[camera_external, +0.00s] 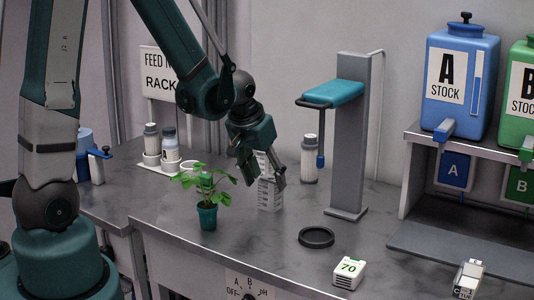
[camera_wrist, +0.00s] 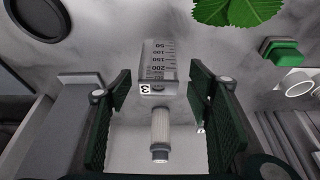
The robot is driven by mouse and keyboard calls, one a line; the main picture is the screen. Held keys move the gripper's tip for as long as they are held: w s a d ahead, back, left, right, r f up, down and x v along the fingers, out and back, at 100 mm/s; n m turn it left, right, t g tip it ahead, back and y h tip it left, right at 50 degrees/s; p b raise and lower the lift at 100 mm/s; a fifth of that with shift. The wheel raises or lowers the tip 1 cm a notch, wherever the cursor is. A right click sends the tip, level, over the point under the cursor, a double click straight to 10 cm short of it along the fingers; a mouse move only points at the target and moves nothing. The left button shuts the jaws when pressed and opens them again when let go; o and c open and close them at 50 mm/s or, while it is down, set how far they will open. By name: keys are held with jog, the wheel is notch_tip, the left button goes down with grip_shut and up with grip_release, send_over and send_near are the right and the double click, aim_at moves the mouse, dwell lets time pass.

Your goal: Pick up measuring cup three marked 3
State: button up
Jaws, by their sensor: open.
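The measuring cup (camera_external: 270,192) is a clear, upright cup with dark graduation marks, standing on the grey bench. In the wrist view the cup (camera_wrist: 158,62) shows a small "3" label and a scale reading 50 to 200. My gripper (camera_external: 263,172) is open and low over the cup, with a finger on each side of it in the outside view. The gripper hides part of the cup in the outside view.
A potted plant (camera_external: 207,216) stands close left of the cup. A white bottle (camera_external: 310,160) stands behind, beside a grey stand (camera_external: 352,140) with a teal arm. A black ring (camera_external: 316,237) and a white "70" block (camera_external: 348,272) lie in front right. Bottles in a white rack (camera_external: 163,168) stand left.

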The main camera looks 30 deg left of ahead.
jog(key=shift+f, duration=0.15)
dwell(0.3)
jog(key=shift+b+x, duration=0.35)
jog(key=shift+x, duration=2.15)
jog(key=shift+d, duration=0.1)
jog(key=shift+c, duration=0.2)
jog(key=c, duration=0.9)
